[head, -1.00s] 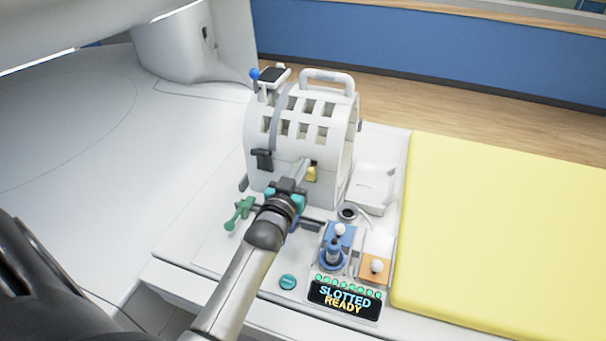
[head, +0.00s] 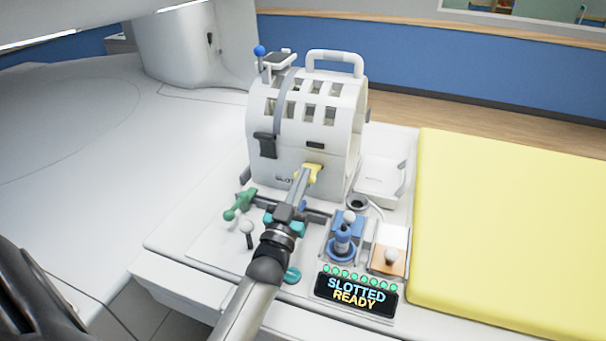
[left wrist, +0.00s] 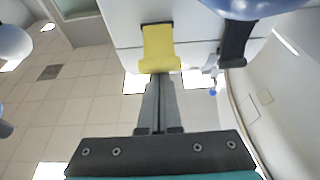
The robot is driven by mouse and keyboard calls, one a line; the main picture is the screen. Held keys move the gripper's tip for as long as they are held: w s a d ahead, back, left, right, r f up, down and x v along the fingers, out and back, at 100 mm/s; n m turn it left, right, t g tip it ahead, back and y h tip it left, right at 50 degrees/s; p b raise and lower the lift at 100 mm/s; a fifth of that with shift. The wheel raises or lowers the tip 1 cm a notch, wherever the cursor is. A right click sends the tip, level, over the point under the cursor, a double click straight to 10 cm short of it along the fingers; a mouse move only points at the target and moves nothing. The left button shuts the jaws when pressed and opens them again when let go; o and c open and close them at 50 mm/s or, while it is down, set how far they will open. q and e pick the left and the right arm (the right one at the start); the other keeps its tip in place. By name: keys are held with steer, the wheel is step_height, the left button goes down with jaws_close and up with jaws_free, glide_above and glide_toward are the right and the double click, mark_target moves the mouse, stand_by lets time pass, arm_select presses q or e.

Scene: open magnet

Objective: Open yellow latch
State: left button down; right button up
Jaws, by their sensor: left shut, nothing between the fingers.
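The yellow latch (head: 314,169) is on the lower front of the white cage-like coil housing (head: 268,170), just below a dark slot. It looks tipped outward from the housing. In the left wrist view the latch (left wrist: 158,42) is a yellow plate with a curled lower edge. My left gripper (head: 303,182) is shut and empty, its tips right at the latch's lower part. In the left wrist view the shut fingertips (left wrist: 159,77) meet the latch's lower edge; whether they press on it I cannot tell. My right gripper is not in view.
A black latch (head: 266,145) sits left of the yellow one. A green lever (head: 240,204), a white-knobbed lever (head: 247,229), a blue joystick (head: 342,240) and a display reading "SLOTTED READY" (head: 356,292) surround my arm. A yellow pad (head: 500,230) lies to the right.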

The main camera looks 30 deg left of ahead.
arm_select(q)
steer(key=shift+s+f, duration=0.1)
steer(key=shift+f, duration=0.5)
steer(key=shift+s+f, duration=0.1)
stand_by(0.3)
steer(key=s+d, duration=0.3)
steer(key=s, duration=0.9)
steer(key=shift+s+f+p, duration=0.15)
steer(key=shift+s+p, duration=0.2)
steer(key=shift+p, duration=0.05)
steer(key=shift+d, duration=0.1)
